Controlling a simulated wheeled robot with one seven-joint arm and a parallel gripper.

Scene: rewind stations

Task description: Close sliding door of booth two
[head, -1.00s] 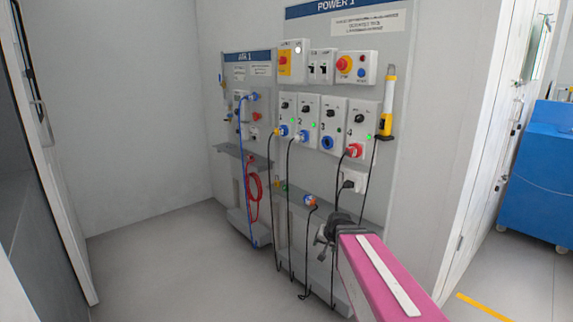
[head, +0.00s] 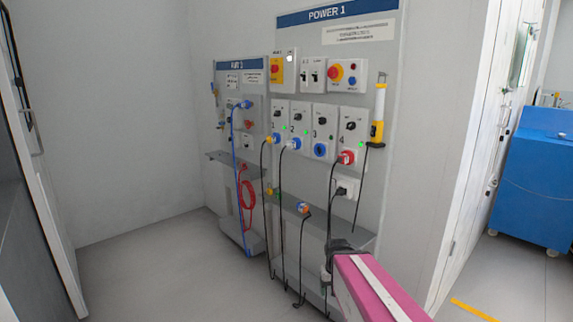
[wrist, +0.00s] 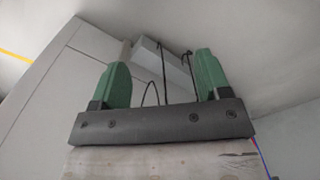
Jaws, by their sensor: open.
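No door marked booth two can be read in these views; the wall panels are labelled POWER 1 (head: 338,17) and AIR 1 (head: 238,65). A pale door or panel edge with a dark handle (head: 36,150) stands at the far left of the head view. Another white door-like panel (head: 478,150) with small fittings stands at the right; I cannot tell whether either slides. My gripper (wrist: 161,60) is open, its two green fingers apart with nothing held between them. In the head view it is a dark shape at the end of my pink arm, in front of the power panel's lower part.
Cables hang from sockets on the power panel, close to my gripper. A grey shelf (head: 345,230) juts out there. A red coiled hose (head: 247,190) hangs left. A blue wheeled cabinet (head: 535,185) stands right. The grey floor (head: 150,265) at left is clear.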

